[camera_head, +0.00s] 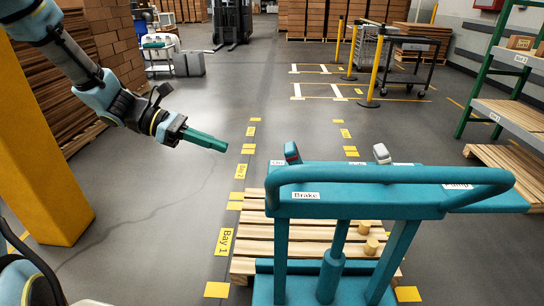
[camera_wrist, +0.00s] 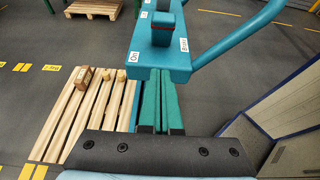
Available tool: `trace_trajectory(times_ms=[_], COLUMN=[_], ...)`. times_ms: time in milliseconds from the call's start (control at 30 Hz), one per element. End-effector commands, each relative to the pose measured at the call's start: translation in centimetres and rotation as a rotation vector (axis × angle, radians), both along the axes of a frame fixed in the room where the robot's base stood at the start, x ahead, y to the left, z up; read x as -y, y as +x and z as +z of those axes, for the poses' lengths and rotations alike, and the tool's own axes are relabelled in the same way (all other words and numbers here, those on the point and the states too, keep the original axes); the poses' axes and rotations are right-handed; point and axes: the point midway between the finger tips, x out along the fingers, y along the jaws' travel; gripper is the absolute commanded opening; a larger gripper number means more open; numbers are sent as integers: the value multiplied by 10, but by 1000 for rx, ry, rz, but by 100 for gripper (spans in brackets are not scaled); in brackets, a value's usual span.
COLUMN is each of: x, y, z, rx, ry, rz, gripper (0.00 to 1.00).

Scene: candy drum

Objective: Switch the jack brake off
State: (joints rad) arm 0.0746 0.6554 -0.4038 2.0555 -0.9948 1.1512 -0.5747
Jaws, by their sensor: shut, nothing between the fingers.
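The teal jack (camera_head: 390,172) stands at right of centre in the head view, with a looped handle and a label reading "Brake" (camera_head: 306,195). In the wrist view this switch (camera_wrist: 163,28) stands on the teal panel (camera_wrist: 160,62) between labels "On" (camera_wrist: 134,57) and "Brake" (camera_wrist: 183,44). My gripper (camera_head: 224,145) is shut and empty, left of the switch and apart from it. Its green fingers (camera_wrist: 160,80) point toward the panel in the wrist view.
A second, pale switch (camera_head: 382,153) is on the jack's right side. A wooden pallet (camera_head: 248,245) with small wooden pieces lies beneath the jack. A yellow post (camera_head: 45,130) stands at left. The floor between post and jack is clear. A green shelf (camera_head: 490,60) stands at right.

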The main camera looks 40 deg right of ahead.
Motion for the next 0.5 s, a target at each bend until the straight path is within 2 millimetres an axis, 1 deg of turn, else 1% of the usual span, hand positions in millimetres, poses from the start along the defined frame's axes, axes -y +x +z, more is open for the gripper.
trace_trajectory(times_ms=[167, 267, 500], x=[3, 12, 45], y=[-3, -10, -39], z=[-2, -6, -24], rx=[0, 0, -2], ry=[0, 1, 1], rz=[-1, -3, -6], gripper=[0, 0, 0])
